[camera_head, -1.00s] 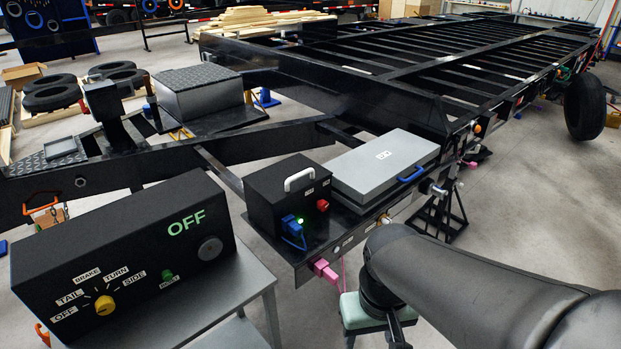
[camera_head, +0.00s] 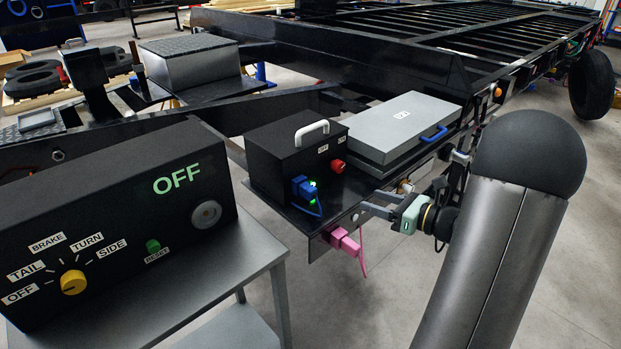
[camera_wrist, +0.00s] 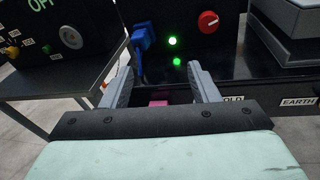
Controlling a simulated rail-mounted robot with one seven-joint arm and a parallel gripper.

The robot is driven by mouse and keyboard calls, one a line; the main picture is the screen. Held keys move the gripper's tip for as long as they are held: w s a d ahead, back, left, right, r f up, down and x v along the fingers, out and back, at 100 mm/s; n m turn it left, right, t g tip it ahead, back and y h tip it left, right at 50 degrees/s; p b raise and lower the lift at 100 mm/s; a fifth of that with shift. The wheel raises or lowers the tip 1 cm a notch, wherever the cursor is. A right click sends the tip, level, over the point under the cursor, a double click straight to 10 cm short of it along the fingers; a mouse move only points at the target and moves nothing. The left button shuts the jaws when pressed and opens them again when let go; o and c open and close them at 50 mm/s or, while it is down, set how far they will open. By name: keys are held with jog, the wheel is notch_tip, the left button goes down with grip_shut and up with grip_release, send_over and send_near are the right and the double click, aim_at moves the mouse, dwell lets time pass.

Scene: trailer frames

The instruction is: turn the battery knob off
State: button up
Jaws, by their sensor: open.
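The battery box (camera_head: 283,160) is black with a white handle and stands on the trailer's front shelf. Its red knob (camera_head: 337,166) is on the front face, at the right, with small white labels close by. The knob also shows in the wrist view (camera_wrist: 208,21), above and right of my fingers. My gripper (camera_head: 366,204) is open and empty in front of the shelf, below and right of the knob and apart from it. In the wrist view its two fingers (camera_wrist: 161,76) point at the lower front of the box. A green light (camera_wrist: 172,41) is lit left of the knob.
A blue plug (camera_head: 305,188) with a cable sits left of the knob. A pink connector (camera_head: 346,241) hangs under the shelf edge near my gripper. A grey case (camera_head: 393,130) lies right of the box. A control panel (camera_head: 110,225) reading OFF stands on a grey table at left.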

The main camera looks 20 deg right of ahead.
jog(key=w+d+f+m+t+h, duration=0.1)
jog(key=d+f+m+t+h, duration=0.15)
jog(key=d, duration=0.35)
jog(key=m+b, duration=0.1)
jog(key=b, duration=0.1)
send_near(341, 168)
jog(key=shift+t, duration=0.25)
jog(key=x, duration=0.8)
jog(key=shift+w+a+f, duration=0.15)
jog(key=shift+w+f, duration=0.05)
jog(key=shift+w, duration=0.15)
jog(key=c, duration=1)
